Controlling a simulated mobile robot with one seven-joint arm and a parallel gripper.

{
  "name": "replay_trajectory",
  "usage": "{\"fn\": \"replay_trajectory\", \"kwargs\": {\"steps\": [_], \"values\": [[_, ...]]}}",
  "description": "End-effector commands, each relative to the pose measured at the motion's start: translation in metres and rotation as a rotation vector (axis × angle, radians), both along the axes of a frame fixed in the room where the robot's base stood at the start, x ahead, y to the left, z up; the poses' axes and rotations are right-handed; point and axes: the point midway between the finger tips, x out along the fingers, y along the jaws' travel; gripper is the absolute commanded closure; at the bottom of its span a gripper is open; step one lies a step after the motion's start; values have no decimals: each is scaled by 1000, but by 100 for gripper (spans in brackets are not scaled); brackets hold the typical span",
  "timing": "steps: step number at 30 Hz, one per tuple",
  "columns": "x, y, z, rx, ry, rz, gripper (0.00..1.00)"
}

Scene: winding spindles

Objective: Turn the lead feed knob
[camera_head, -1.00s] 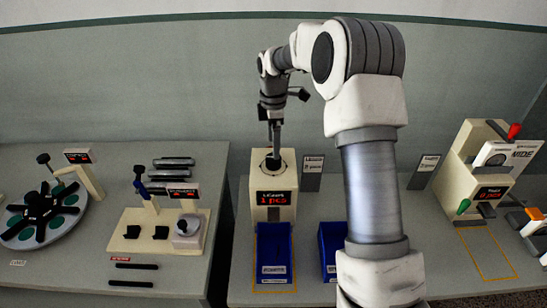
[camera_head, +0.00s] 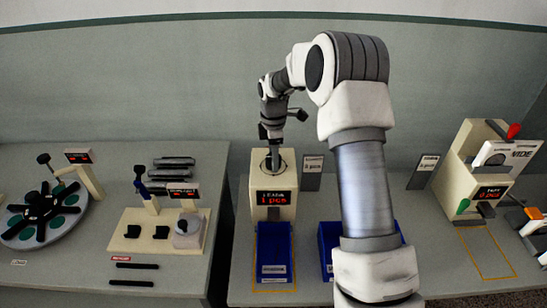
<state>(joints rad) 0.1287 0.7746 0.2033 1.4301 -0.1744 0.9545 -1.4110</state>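The lead feeder is a cream box (camera_head: 261,183) with a dark display reading "LEADS" and "1 pcs" in red. Its top carries a dark round recess, where the knob would be; the knob itself is hidden by my gripper. My gripper (camera_head: 273,160) points straight down into this top, its fingertips at or inside the recess. The fingers are too small and covered to tell whether they are open or closed on the knob. A blue tray (camera_head: 273,224) stands in front of the feeder.
A second blue bin (camera_head: 327,232) stands to the right, partly behind my arm. Another cream machine (camera_head: 479,165) with a red-tipped lever is at the right. On the left table are a soldering-like station (camera_head: 128,219) and a round turntable (camera_head: 22,236). A gap separates the two tables.

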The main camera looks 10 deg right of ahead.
Motion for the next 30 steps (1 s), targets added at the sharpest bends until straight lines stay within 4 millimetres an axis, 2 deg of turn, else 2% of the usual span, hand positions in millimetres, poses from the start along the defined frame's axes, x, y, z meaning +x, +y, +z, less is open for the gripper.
{"fn": "replay_trajectory", "kwargs": {"steps": [1, 6, 17, 30], "values": [[0, 0, 0, 0, 0, 0, 65], [0, 0, 1, 0, 0, 0, 95], [0, 0, 0, 0, -1, -58, 96], [0, 1, 0, 1, -2, -402, 96]]}}
